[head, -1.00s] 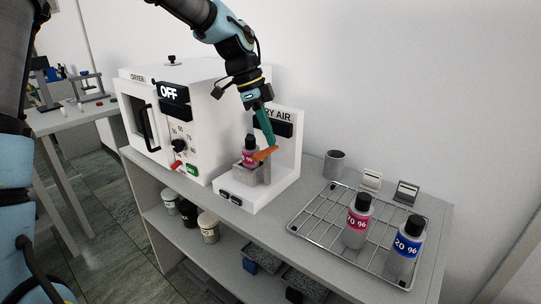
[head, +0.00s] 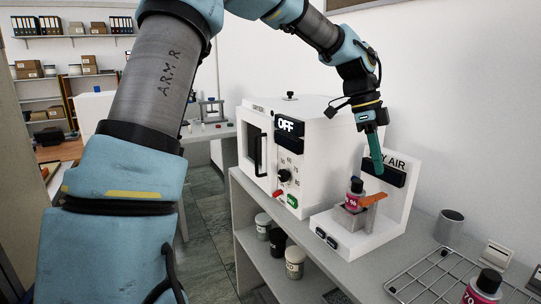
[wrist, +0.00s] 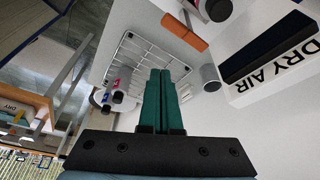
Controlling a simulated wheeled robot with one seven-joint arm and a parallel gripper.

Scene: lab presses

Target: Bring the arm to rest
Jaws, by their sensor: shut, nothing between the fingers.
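My gripper (head: 377,166) has green fingers and points down in front of the dry air unit (head: 399,196) in the head view. In the wrist view the fingers (wrist: 164,80) lie side by side, shut, with nothing between them. A small bottle with a pink label (head: 354,193) stands in a grey holder on the unit, beside an orange piece (head: 373,199). The fingertips are close above the orange piece in the head view. The orange piece also shows in the wrist view (wrist: 184,32), apart from the fingers.
A white dryer (head: 301,150) reading OFF stands left of the unit. A grey cup (head: 448,227), a wire rack (head: 440,276) and a pink-labelled bottle (head: 484,288) are to the right on the bench. Several jars stand on the shelf below. Shelves with binders are at the back left.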

